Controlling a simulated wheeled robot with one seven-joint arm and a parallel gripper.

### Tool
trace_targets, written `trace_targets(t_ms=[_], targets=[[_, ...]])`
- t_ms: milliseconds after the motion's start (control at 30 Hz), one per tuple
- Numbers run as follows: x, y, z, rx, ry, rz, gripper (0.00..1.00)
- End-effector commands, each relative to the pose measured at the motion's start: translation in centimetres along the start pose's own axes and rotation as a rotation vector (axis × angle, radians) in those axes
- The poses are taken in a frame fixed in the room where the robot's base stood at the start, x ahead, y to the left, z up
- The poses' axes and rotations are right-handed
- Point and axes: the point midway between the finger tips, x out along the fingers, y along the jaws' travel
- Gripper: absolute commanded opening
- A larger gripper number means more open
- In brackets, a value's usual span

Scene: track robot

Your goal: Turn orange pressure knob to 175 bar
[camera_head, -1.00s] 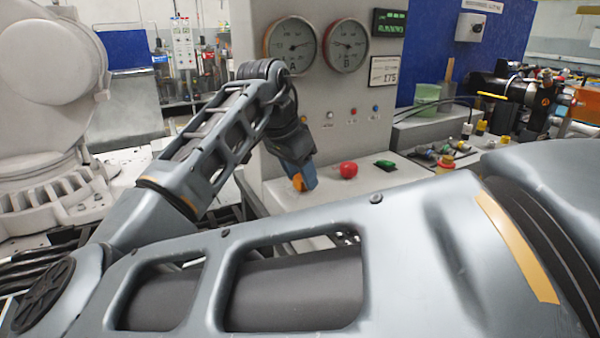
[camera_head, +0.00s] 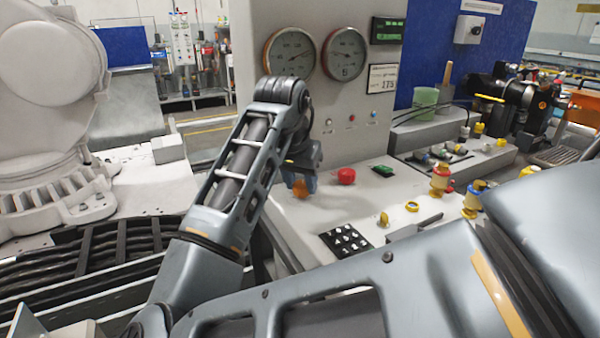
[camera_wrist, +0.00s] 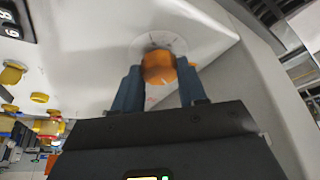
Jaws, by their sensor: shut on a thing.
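The orange pressure knob (camera_wrist: 158,67) sits on a pale round dial plate with tick marks, on the light grey console. In the wrist view my gripper (camera_wrist: 158,80) has one blue finger on each side of the knob and is shut on it. In the head view the knob (camera_head: 300,189) shows at the tip of my gripper (camera_head: 299,184), partly hidden by it. Two round gauges stand on the upright panel: the left gauge (camera_head: 292,53) with a tan rim and the right gauge (camera_head: 344,54) with a red rim. A white sign (camera_head: 382,79) reads 175.
A red button (camera_head: 346,176) and a green switch (camera_head: 383,170) sit close right of the knob. A black plate with white pieces (camera_head: 345,241) and yellow fittings (camera_head: 439,180) lie nearer and to the right.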

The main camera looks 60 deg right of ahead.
Motion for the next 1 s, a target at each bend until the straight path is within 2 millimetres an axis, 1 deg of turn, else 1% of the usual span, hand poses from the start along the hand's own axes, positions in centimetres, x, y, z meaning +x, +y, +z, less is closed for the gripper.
trace_targets(t_ms=[133,433,467,500,700,900,1000], targets=[[-0.08,0.09,-0.03,-0.044,0.0,-0.018,0.11],[-0.02,0.05,0.01,-0.047,0.0,-0.02,0.11],[-0.02,0.05,0.01,-0.047,0.0,-0.02,0.44],[-0.02,0.05,0.01,-0.047,0.0,-0.02,0.48],[-0.02,0.04,0.01,-0.047,0.0,-0.02,0.67],[-0.03,0.04,0.0,-0.046,0.0,-0.02,0.67],[-0.4,0.01,-0.03,-0.047,0.001,-0.02,0.67]])
